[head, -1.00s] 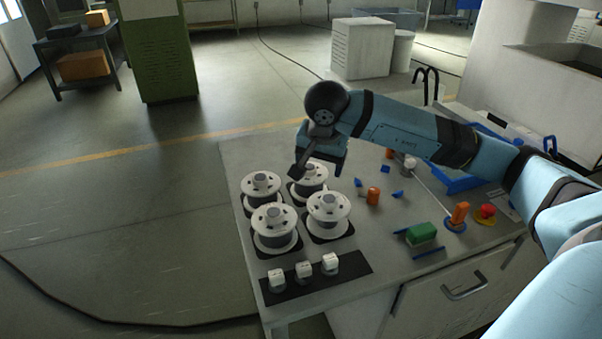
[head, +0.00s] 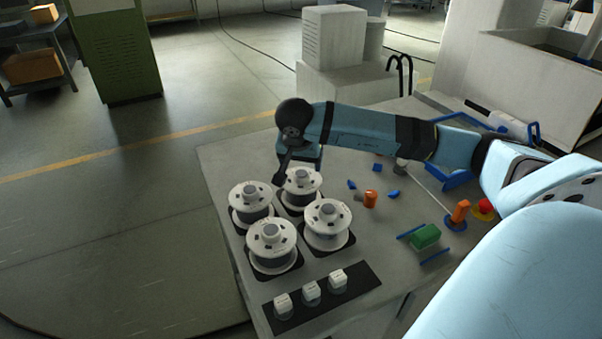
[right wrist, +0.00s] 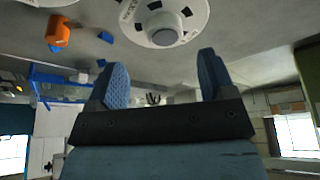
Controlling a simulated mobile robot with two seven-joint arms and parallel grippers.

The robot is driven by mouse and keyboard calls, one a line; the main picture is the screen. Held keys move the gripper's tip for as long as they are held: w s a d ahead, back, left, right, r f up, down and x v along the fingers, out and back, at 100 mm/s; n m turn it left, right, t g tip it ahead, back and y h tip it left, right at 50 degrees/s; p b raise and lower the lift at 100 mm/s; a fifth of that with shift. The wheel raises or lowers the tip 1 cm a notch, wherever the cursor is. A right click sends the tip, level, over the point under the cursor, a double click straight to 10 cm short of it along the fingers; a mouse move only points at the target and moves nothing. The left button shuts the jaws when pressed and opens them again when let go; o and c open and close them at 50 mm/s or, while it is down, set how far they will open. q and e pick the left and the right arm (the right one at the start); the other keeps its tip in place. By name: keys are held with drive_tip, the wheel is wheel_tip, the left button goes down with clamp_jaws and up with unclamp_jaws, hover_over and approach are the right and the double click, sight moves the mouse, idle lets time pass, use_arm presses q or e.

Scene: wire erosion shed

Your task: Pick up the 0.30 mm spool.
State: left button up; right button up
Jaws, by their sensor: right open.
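Several white spools with grey wire stand upright on dark square pads on the table: back left (head: 251,199), back right (head: 302,180), front left (head: 274,241) and front right (head: 327,220). My right gripper (head: 282,175) is at the back right spool's left rear edge, apparently empty. In the right wrist view its two blue fingers (right wrist: 162,78) are spread apart, with a white spool (right wrist: 166,30) beyond them, not between them. My left gripper is not in view.
A black strip (head: 355,280) with three white blocks lies at the table's front. To the right are an orange cylinder (head: 370,199), a green block (head: 425,236), blue pieces and a red button (head: 486,205). A white cabinet (head: 333,38) stands behind the table.

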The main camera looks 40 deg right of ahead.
sight(301, 173)
drive_tip(key=shift+a+p+x, duration=0.1)
drive_tip(key=shift+p+x, duration=0.15)
drive_tip(key=shift+x, duration=1.1)
drive_tip(key=shift+a+p+x, duration=0.15)
drive_tip(key=shift+p+x, duration=0.1)
drive_tip(key=shift+x, duration=1.1)
drive_tip(key=shift+w+r, duration=0.1)
drive_tip(key=shift+w, duration=0.15)
clamp_jaws()
